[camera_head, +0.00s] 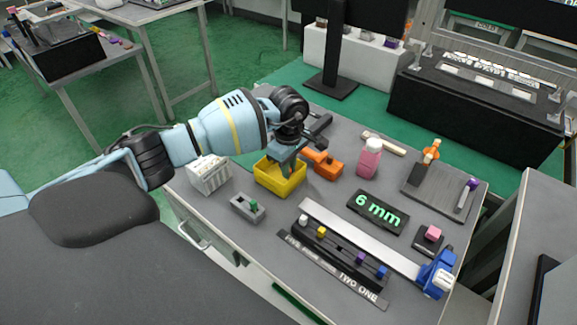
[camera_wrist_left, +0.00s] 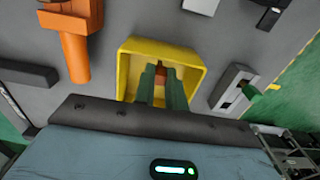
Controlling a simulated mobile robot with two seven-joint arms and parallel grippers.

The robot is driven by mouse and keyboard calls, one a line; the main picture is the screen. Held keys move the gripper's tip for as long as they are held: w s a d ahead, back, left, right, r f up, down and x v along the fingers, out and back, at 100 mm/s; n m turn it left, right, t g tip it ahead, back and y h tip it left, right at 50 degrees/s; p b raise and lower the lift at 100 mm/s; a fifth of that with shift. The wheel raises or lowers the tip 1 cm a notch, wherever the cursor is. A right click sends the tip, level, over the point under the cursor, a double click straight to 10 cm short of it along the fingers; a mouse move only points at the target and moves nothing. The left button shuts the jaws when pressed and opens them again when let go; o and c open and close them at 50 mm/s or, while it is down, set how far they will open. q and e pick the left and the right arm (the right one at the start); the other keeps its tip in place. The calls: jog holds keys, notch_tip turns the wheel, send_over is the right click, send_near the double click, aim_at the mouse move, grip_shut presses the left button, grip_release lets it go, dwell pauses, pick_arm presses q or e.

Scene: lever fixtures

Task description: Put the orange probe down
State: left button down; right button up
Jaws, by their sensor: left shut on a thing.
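My left gripper (camera_head: 284,166) reaches down into the yellow bin (camera_head: 268,183) on the grey bench. In the left wrist view its green fingers (camera_wrist_left: 160,88) are shut on a small orange-brown piece, taken to be the orange probe (camera_wrist_left: 160,71), which shows between the fingertips. The yellow bin (camera_wrist_left: 124,72) surrounds the fingertips in that view. The rest of the probe is hidden by the fingers, and I cannot tell whether it touches the bin floor. My right gripper is not in view.
An orange tool (camera_head: 325,162) lies just right of the bin. A white rack (camera_head: 208,174) and a grey lever box (camera_head: 247,208) stand to its left and front. A pink bottle (camera_head: 369,158), a "6 mm" display (camera_head: 378,211) and a slider fixture (camera_head: 340,255) are farther right.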

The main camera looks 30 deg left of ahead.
pick_arm(q)
jog(key=shift+f, duration=0.1)
jog(key=shift+f, duration=0.15)
jog(key=c, duration=1.5)
grip_release()
jog(key=shift+o, duration=0.2)
jog(key=shift+r, duration=0.2)
jog(key=shift+r, duration=0.35)
notch_tip(320, 180, up, 11)
jog(key=shift+r, duration=0.2)
